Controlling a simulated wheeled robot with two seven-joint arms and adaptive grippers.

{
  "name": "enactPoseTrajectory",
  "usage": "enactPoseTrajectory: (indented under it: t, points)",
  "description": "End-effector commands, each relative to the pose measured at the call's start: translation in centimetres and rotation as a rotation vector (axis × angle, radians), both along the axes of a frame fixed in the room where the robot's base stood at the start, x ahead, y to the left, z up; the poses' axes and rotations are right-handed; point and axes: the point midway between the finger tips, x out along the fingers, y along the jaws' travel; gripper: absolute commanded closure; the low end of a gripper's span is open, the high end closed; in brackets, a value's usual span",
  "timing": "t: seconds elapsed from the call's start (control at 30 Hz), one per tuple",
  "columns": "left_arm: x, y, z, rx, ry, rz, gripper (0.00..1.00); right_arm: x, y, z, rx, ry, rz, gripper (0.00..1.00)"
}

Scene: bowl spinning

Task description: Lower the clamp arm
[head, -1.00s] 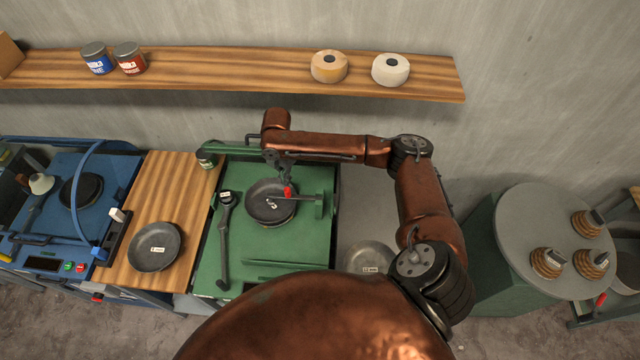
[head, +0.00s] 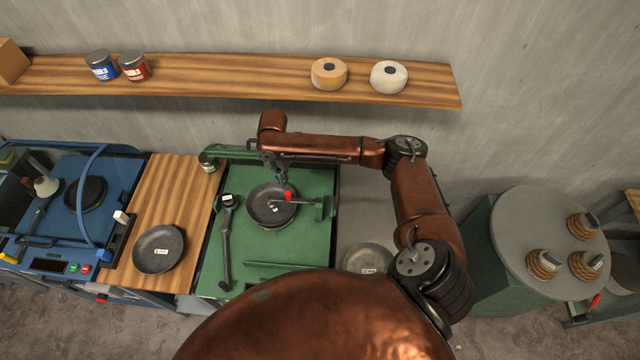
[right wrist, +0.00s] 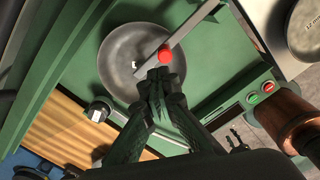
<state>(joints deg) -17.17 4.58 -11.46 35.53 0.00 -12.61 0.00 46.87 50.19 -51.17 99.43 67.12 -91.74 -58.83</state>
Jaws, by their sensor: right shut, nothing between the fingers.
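The clamp arm (head: 305,201) is a thin grey bar with a red knob (head: 288,196), mounted on the right side of the green machine (head: 300,240). It reaches leftward over a dark grey bowl (head: 262,203). In the right wrist view the clamp arm (right wrist: 191,27) crosses the bowl (right wrist: 117,60) diagonally. My right gripper (head: 284,184) is shut and empty, with its fingertips (right wrist: 157,76) right beside the red knob (right wrist: 165,54). I cannot tell whether they touch it, or whether the arm's tip touches the bowl. My left gripper is not in view.
Another bowl (head: 158,249) sits on the wooden board (head: 165,195). A blue machine (head: 65,215) stands farther left. A shelf (head: 220,80) with cans and rolls runs above, behind my right arm.

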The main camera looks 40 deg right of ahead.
Motion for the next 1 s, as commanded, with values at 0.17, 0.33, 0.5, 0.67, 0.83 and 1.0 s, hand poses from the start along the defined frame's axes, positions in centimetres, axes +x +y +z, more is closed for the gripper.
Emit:
enactPoseTrajectory:
  t: [0.17, 0.33, 0.5, 0.67, 0.83, 1.0]
  points:
    - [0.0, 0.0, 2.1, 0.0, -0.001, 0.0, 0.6, 0.0, 0.0, 1.9, 0.0, 0.0, 0.0, 1.0]
    - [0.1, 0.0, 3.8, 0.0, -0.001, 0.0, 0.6, 0.0, 0.0, 3.4, 0.0, 0.0, 0.0, 1.0]
    - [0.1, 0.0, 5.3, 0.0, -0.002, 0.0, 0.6, 0.0, 0.0, 4.8, 0.0, 0.0, 0.001, 1.0]
    - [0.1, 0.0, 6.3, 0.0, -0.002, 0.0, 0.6, 0.0, 0.0, 6.3, 0.0, 0.0, 0.0, 1.0]
    - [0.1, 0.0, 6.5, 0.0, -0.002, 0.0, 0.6, 0.1, 0.0, 7.6, 0.001, -0.002, 0.001, 1.0]
    - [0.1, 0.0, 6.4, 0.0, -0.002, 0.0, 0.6, 0.0, 0.0, 8.8, 0.0, 0.001, 0.001, 1.0]
